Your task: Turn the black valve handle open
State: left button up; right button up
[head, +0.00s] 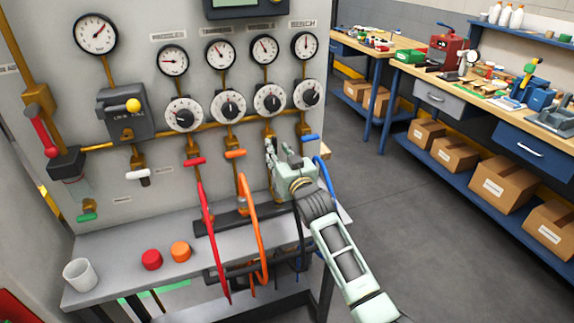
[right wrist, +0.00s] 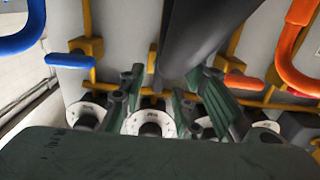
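My right gripper (head: 280,149) is up at the panel, in front of the third gauge column, between the orange valve handle (head: 235,153) and the blue valve handle (head: 309,137). Its fingers are spread apart in the right wrist view (right wrist: 168,98), with no object clearly held between them. The black valve handle cannot be made out; the fingers and the black hose (right wrist: 195,40) cover that spot. The blue handle (right wrist: 69,60) is left of the fingers there, and the orange handle (right wrist: 242,82) is to the right. My left gripper is not in view.
The red hose (head: 206,235) and orange hose (head: 248,230) hang left of my right gripper. A grey shelf (head: 215,246) below bears a white cup (head: 80,274), a red knob (head: 151,259) and an orange knob (head: 181,251). Open floor lies right, before a workbench (head: 470,105).

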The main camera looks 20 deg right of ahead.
jog(key=s, duration=1)
jog(key=shift+s+d, duration=0.2)
jog(key=shift+s, duration=0.2)
